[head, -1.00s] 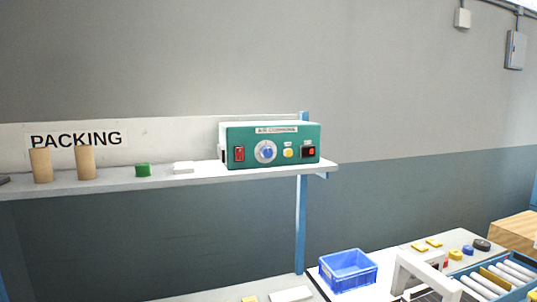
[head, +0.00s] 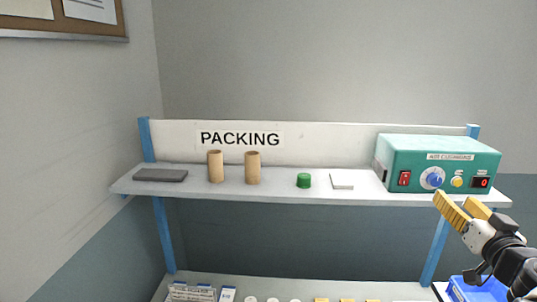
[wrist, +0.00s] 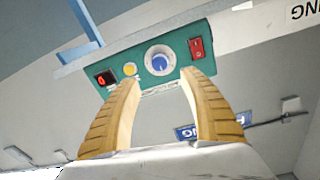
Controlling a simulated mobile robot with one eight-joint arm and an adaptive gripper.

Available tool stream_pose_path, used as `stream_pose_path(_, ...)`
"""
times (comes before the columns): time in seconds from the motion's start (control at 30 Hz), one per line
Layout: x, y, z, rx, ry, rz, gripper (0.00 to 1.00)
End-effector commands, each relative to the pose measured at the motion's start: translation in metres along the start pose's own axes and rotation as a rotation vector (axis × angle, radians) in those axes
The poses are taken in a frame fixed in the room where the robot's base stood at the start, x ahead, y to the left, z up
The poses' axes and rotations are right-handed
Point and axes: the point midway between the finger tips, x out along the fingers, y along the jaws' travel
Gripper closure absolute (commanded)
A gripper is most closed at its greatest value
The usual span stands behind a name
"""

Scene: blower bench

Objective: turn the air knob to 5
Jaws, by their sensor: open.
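The air knob (head: 433,178) is a blue dial on a pale round scale, on the front of the green air cushion machine (head: 440,155). The machine sits at the right end of the upper shelf. My gripper (head: 456,203) is open and empty, with yellow ribbed fingers, just below and in front of the panel in the head view. In the wrist view the picture is upside down; the knob (wrist: 160,61) shows beyond and between the open fingertips of my gripper (wrist: 158,80), apart from them. The dial setting is too small to read.
The red switch (head: 404,178), yellow button (head: 457,182) and small red-lit display (head: 480,182) flank the knob. The shelf (head: 240,190) also bears two cardboard tubes, a green roll, a white block and a dark slab. A blue bin (head: 478,289) stands below.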

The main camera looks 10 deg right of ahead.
Motion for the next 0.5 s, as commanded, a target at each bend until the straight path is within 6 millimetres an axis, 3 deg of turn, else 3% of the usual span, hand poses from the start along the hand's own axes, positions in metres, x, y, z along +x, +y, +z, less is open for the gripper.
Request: stream_pose_path(0.5,0.090,-0.002,0.002,0.001,-0.003,-0.005,0.49)
